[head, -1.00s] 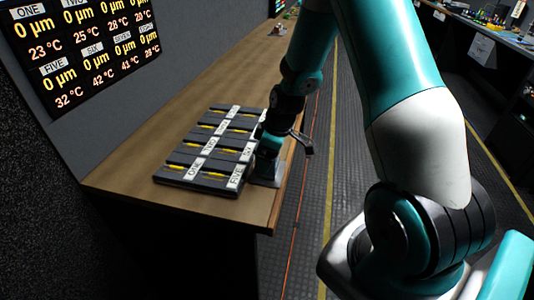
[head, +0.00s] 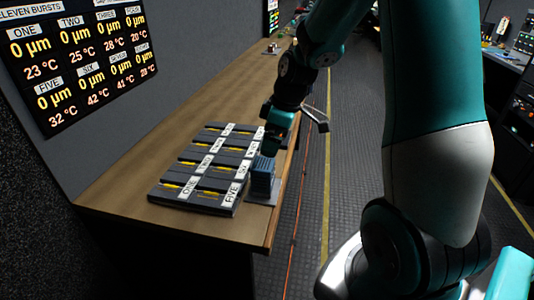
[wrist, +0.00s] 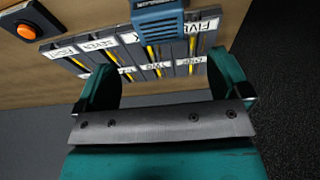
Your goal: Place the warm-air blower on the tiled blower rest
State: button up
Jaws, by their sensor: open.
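The warm-air blower (head: 262,178) is a blue, ribbed block. It stands on the pale, flat blower rest (head: 264,198) at the bench's right edge, beside the labelled tray. The rest's tiles are too small to make out. In the wrist view the blower (wrist: 157,20) shows at the top, beyond the fingers and apart from them. My gripper (head: 274,142) is just above and behind the blower in the head view. In the wrist view its two teal fingers (wrist: 162,65) are spread wide with nothing between them.
A dark rack (head: 203,165) with several labelled slots and yellow strips lies left of the blower on the wooden bench (head: 130,195). An orange button (wrist: 27,31) shows in the wrist view. A readout screen (head: 85,60) hangs on the wall. The aisle floor right of the bench is open.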

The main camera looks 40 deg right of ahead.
jog(key=s+a+r+y, duration=0.1)
jog(key=s+a+r, duration=0.2)
jog(key=a, duration=0.4)
jog(key=s+a+r, duration=0.2)
jog(key=a+r, duration=0.1)
jog(key=a, duration=0.4)
jog(key=s+a+r+g, duration=0.1)
jog(key=s+a+r, duration=0.1)
jog(key=s+a, duration=0.3)
jog(key=s+a+r+g+y, duration=0.1)
jog(key=s+a, duration=0.4)
jog(key=s, duration=0.4)
jog(key=shift+s+a+r+m+g, duration=0.15)
jog(key=shift+s+r+m+g, duration=0.15)
jog(key=shift+s+r, duration=0.1)
